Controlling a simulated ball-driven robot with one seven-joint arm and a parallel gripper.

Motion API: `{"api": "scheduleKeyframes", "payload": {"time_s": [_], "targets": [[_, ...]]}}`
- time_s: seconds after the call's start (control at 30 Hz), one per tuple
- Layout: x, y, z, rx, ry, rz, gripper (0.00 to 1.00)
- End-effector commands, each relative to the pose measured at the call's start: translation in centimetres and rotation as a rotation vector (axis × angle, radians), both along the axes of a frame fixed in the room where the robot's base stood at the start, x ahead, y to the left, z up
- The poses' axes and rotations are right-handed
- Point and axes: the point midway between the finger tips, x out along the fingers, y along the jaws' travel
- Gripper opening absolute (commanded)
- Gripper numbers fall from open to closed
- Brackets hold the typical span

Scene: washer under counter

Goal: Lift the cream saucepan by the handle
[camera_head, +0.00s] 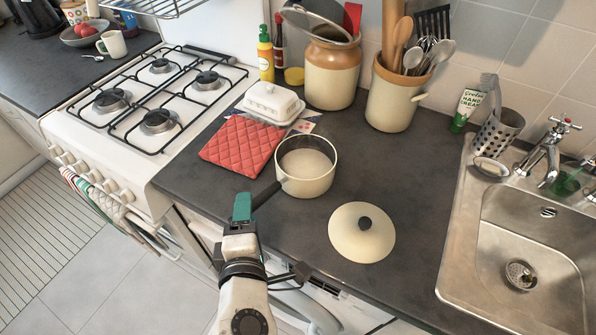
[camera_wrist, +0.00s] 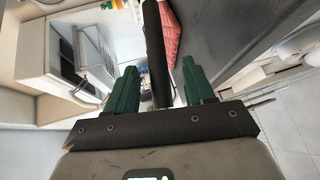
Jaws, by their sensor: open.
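The cream saucepan (camera_head: 318,182) stands upright on the dark worktop, its dark handle (camera_head: 266,195) pointing to the lower left towards the counter's front edge. My gripper (camera_head: 242,207) is at the end of that handle, and its green fingers hide the tip. In the wrist view the black handle (camera_wrist: 154,45) runs between the two green fingers of my open gripper (camera_wrist: 160,80), with gaps at both sides. The pan's cream body is not clearly seen there. The cream lid (camera_head: 350,240) with its dark knob lies on the worktop right of the pan.
A red quilted mat (camera_head: 241,146) lies left of the pan, and a white butter dish (camera_head: 271,103) stands behind it. A crock of utensils (camera_head: 391,100) and a lidded jar (camera_head: 331,73) stand at the back. The hob (camera_head: 190,78) is left, the sink (camera_head: 466,232) right.

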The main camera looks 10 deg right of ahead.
Motion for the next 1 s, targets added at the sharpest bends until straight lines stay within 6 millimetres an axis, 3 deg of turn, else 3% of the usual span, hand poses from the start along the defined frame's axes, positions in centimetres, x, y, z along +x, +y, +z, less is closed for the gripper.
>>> {"api": "scheduleKeyframes", "payload": {"time_s": [0.23, 0.57, 1.0], "targets": [[3.3, -0.4, -0.7, -0.002, 0.000, -0.003, 0.53], [3.8, -0.5, -1.0, 0.000, 0.001, -0.002, 0.52], [3.8, -0.5, -1.0, 0.000, 0.001, -0.001, 0.10]]}}
